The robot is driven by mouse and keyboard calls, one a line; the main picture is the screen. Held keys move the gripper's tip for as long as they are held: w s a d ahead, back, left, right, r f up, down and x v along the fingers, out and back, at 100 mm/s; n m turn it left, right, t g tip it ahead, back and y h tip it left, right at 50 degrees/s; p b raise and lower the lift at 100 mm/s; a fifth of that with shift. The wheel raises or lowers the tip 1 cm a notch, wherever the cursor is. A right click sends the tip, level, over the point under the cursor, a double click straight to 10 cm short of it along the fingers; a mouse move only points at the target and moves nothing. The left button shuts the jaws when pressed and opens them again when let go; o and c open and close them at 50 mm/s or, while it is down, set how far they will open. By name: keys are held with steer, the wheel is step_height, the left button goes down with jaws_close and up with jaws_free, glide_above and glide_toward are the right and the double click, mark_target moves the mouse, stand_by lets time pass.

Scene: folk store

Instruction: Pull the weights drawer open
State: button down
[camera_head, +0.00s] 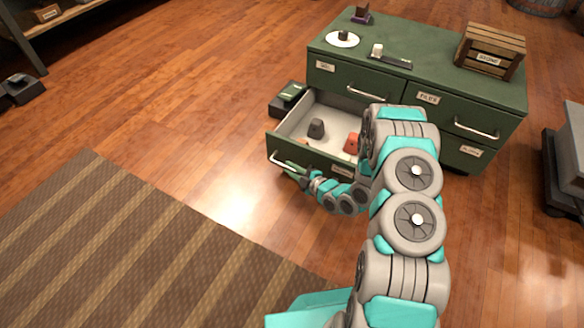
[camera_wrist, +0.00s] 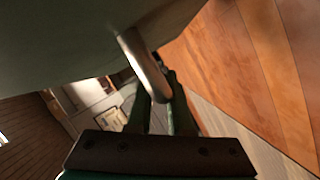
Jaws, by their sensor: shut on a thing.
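The green cabinet (camera_head: 420,75) stands at the upper right in the head view. Its lower left drawer (camera_head: 290,128) is pulled out, and a dark weight (camera_head: 316,128) and a reddish weight (camera_head: 351,142) lie inside. The label on the drawer front is too small and covered to read. My gripper (camera_head: 288,167) is at the left part of this drawer's front, shut on the bar handle (camera_head: 279,160). In the wrist view the metal handle (camera_wrist: 146,68) runs between the two green fingers. My arm hides the right part of the drawer.
On the cabinet top are a wooden crate (camera_head: 490,50), a white plate (camera_head: 342,39) and a small scale-like bar (camera_head: 390,61). A dark box (camera_head: 287,98) stands on the floor left of the drawer. A striped rug (camera_head: 130,240) lies in front, with clear wooden floor between.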

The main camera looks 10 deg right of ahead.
steer(key=c, duration=0.8)
jaws_free()
steer(key=shift+c, duration=0.2)
steer(key=v, duration=0.7)
steer(key=shift+s+d, duration=0.25)
steer(key=shift+s, duration=0.1)
steer(key=shift+s, duration=0.1)
